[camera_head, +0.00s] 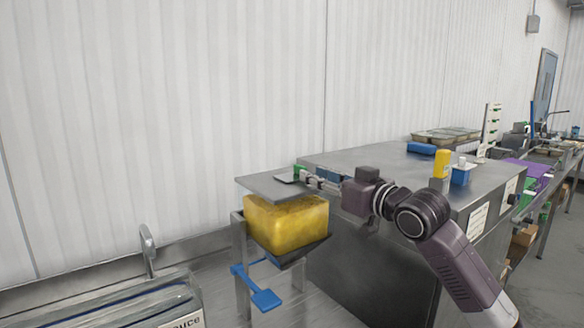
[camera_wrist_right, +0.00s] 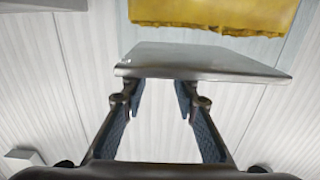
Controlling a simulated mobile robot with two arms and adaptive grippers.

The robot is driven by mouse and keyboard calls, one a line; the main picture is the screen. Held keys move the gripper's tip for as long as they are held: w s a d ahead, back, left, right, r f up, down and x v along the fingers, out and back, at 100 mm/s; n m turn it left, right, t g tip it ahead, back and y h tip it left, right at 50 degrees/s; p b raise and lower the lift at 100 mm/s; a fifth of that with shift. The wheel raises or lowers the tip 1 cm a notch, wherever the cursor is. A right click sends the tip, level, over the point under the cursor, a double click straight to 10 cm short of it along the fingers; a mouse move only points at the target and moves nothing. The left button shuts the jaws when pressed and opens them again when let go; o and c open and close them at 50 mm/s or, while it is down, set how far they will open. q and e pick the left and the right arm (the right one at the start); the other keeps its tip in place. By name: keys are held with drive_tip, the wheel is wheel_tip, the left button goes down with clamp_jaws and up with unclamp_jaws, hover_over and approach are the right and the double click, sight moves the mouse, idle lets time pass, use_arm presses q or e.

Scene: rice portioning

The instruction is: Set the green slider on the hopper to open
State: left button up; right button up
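The hopper is a yellow block-shaped body (camera_head: 287,224) under a flat grey metal plate (camera_head: 262,187), held on a metal stand. In the right wrist view the plate (camera_wrist_right: 205,62) and the yellow body (camera_wrist_right: 215,14) also show. A small green piece (camera_head: 300,169) shows right at the plate's edge, partly covered by my right gripper; I cannot tell if it is the slider. My right gripper (camera_head: 298,178) is at the plate's right edge. In the wrist view its fingers (camera_wrist_right: 160,92) are apart, with no object seen between them. My left gripper is not in view.
A blue paddle-shaped part (camera_head: 264,299) hangs below the hopper. A metal counter (camera_head: 375,166) stands to the right, with a yellow bottle (camera_head: 441,163) and a blue container (camera_head: 461,175). Bins (camera_head: 155,300) fill the lower left. A ribbed wall is behind.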

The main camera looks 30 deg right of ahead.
sight(300, 166)
drive_tip(key=shift+w+r+p, duration=0.5)
drive_tip(key=shift+p, duration=0.1)
drive_tip(key=w, duration=0.1)
drive_tip(key=w+p, duration=0.1)
drive_tip(key=w, duration=0.1)
drive_tip(key=w+p, duration=0.1)
drive_tip(key=w, duration=0.1)
drive_tip(key=shift+a+f, duration=0.2)
drive_tip(key=shift+a, duration=0.05)
drive_tip(key=shift+w, duration=0.25)
drive_tip(key=shift+f, duration=0.1)
drive_tip(key=shift+c, duration=0.6)
clamp_jaws()
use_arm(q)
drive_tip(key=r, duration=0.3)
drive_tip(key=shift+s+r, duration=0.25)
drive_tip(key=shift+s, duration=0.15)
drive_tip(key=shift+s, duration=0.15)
